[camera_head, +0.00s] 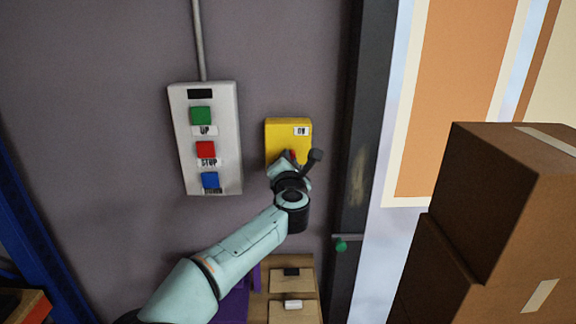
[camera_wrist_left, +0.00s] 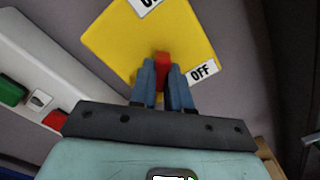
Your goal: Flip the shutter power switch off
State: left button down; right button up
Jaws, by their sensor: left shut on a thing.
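The shutter power switch is a yellow box (camera_head: 276,130) on the wall, with an ON label (camera_head: 303,131) at its upper right. In the left wrist view the yellow box (camera_wrist_left: 120,45) has an OFF label (camera_wrist_left: 202,71) at its lower right and a second label cut off at the top. My left gripper (camera_head: 287,164) is at the lower part of the box. In the left wrist view its fingers (camera_wrist_left: 167,88) are shut on the red lever (camera_wrist_left: 162,63). The red tip shows nearer the OFF label there. The lever's base is hidden.
A grey control panel (camera_head: 225,158) with green, red and blue buttons is left of the switch. A dark post (camera_head: 362,130) stands to its right. Stacked brown cardboard boxes (camera_head: 520,210) fill the lower right. Small boxes (camera_head: 295,306) are below my left arm.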

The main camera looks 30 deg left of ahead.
pick_arm(q)
jog(key=shift+r+n, duration=0.1)
jog(key=shift+n, duration=0.3)
jog(key=c, duration=1.1)
grip_release()
jog(key=shift+s+d, duration=0.1)
jog(key=b+v, duration=0.3)
jog(key=v, duration=1)
jog(key=shift+s, duration=0.1)
